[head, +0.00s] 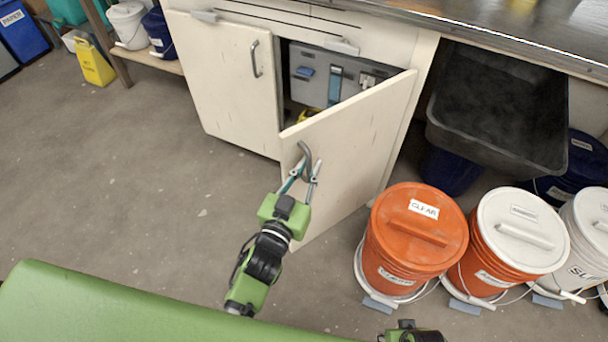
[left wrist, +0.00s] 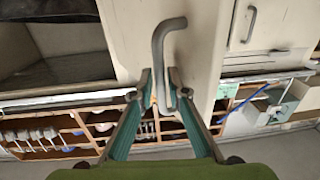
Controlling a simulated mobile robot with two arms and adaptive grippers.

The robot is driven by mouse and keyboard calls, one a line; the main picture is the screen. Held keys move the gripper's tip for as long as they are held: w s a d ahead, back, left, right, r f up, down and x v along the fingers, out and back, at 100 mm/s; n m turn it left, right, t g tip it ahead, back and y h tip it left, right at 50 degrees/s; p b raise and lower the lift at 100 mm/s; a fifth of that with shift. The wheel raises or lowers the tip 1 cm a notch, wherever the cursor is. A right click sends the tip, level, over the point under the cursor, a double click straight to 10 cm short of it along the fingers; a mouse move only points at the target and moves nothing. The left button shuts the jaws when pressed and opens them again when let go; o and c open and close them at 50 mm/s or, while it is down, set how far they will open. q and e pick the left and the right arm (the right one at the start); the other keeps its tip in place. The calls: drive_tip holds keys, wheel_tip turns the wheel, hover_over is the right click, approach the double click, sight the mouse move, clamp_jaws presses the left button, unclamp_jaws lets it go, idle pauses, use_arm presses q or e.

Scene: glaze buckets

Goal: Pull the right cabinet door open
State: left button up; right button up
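The right cabinet door (head: 352,140) is cream coloured and stands partly open, swung out toward me. Its grey bent handle (head: 304,160) sits near the door's free edge. My left gripper (head: 308,167) reaches up to it from below, with its teal fingers on either side of the handle. In the left wrist view the handle (left wrist: 160,62) runs between the two fingertips (left wrist: 161,80) and they look closed on it; its lower end hooks to the right. My right gripper is not clearly visible; only a small dark and green part of mine shows at the bottom edge.
The left cabinet door (head: 230,85) is shut. Grey equipment (head: 310,75) shows inside the opening. An orange bucket (head: 415,240) stands close to the right of the open door, beside a white-lidded orange bucket (head: 515,240). The floor (head: 150,180) to the left is clear.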

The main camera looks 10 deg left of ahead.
sight(279, 134)
use_arm(q)
drive_tip(key=s+a, duration=0.2)
drive_tip(key=s, duration=0.9)
drive_tip(key=shift+s, duration=0.3)
drive_tip(key=shift+a, duration=0.1)
